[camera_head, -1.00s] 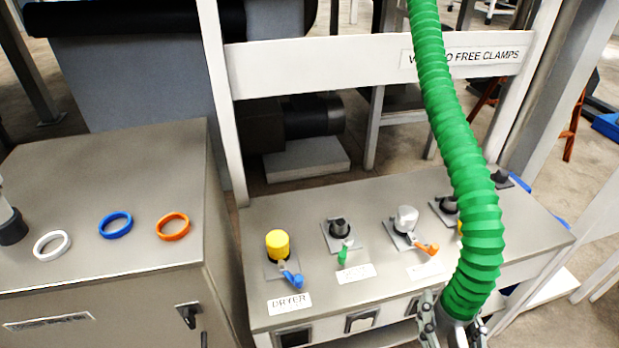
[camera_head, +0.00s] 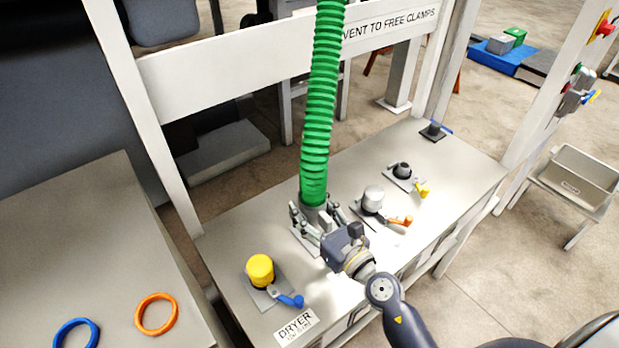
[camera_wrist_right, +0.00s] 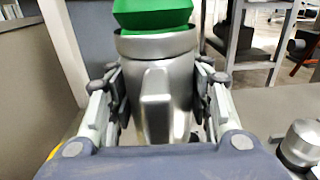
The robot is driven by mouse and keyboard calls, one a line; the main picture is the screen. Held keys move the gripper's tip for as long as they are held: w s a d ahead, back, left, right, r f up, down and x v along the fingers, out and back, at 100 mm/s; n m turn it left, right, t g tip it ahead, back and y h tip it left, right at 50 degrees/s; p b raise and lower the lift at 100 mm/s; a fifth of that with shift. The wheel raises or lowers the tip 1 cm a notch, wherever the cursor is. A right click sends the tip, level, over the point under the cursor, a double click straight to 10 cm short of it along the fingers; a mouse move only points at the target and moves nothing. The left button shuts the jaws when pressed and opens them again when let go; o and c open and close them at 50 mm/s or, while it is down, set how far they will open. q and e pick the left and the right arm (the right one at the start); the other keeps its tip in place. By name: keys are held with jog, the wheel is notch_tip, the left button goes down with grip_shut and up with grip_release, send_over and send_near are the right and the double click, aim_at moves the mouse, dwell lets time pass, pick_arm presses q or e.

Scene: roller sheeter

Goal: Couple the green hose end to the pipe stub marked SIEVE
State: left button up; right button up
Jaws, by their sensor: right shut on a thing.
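The green ribbed hose (camera_head: 320,110) hangs down to its metal end cuff (camera_wrist_right: 158,90). My right gripper (camera_head: 317,216) is shut on that cuff, with one finger on each side in the right wrist view. The hose end is upright at the second station from the left on the bench. The stub there is hidden, and I cannot tell whether the cuff is seated on it or above it. The SIEVE marking is not readable; the gripper and arm cover that station's label area. My left gripper is not in view.
A yellow-capped stub (camera_head: 260,270) with a blue lever stands left, labelled DRYER (camera_head: 295,326). A silver-capped stub (camera_head: 373,198) with an orange lever and a dark stub (camera_head: 402,170) with a yellow lever stand right. Blue (camera_head: 76,334) and orange (camera_head: 157,313) rings lie on the left cabinet.

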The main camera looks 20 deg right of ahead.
jog(key=w+d+y, duration=0.1)
jog(key=w+d, duration=0.1)
jog(key=w, duration=0.5)
notch_tip(320, 180, down, 6)
jog(key=b, duration=0.6)
jog(key=shift+s+d+r, duration=0.15)
jog(key=shift+r, duration=0.05)
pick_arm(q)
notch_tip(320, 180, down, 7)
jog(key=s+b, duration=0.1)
pick_arm(e)
jog(key=shift+f, duration=0.6)
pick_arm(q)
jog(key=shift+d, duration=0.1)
pick_arm(e)
jog(key=shift+f, duration=0.15)
pick_arm(q)
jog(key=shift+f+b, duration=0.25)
jog(key=shift+b, duration=0.1)
pick_arm(e)
jog(key=shift+f, duration=0.2)
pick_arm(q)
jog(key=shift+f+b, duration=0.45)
pick_arm(e)
jog(key=shift+f, duration=0.5)
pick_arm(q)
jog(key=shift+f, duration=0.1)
pick_arm(e)
jog(key=shift+f, duration=0.1)
